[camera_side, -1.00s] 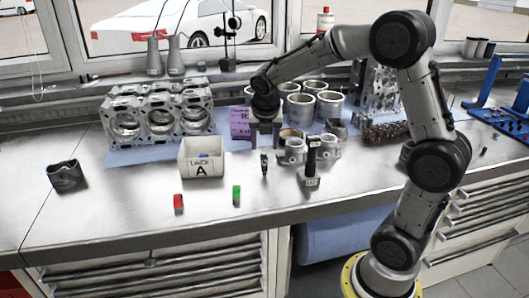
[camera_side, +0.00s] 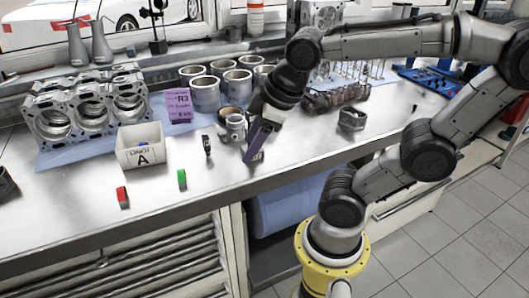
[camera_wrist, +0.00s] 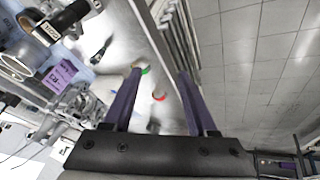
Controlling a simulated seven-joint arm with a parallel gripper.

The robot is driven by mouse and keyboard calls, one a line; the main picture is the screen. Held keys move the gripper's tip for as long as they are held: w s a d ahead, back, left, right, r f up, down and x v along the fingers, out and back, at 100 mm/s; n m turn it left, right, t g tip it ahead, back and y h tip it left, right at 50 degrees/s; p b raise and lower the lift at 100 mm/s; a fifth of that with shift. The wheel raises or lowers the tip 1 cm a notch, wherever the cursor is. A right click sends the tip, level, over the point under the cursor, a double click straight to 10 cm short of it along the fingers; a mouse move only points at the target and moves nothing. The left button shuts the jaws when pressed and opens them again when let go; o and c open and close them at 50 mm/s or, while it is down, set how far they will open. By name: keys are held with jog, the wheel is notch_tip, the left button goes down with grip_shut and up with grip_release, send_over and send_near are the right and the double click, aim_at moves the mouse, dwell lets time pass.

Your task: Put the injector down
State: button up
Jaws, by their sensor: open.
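My gripper (camera_side: 255,154) is low over the front of the bench, tilted, with purple fingers. In the wrist view my gripper (camera_wrist: 158,76) has its fingers wide apart and nothing between them. A black cylinder with a white label (camera_wrist: 72,17) shows at the wrist view's upper left, outside the fingers; I cannot tell if it is the injector. A small dark upright part (camera_side: 207,145) stands on the bench left of my gripper, and it shows in the wrist view (camera_wrist: 100,50). My gripper hides part of the bench behind it.
A white bin marked A (camera_side: 140,150) stands left, with a red block (camera_side: 122,197) and a green block (camera_side: 182,179) in front. Engine blocks (camera_side: 88,108), a purple box (camera_side: 179,105) and metal cylinders (camera_side: 205,94) stand behind. The bench front edge is close.

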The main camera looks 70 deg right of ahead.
jog(key=s+m, duration=0.1)
jog(key=s+a+m, duration=0.1)
jog(key=s+f+m, duration=0.1)
jog(key=shift+s+a+m+y, duration=0.15)
jog(key=shift+a+m+y, duration=0.15)
jog(key=shift+m, duration=0.1)
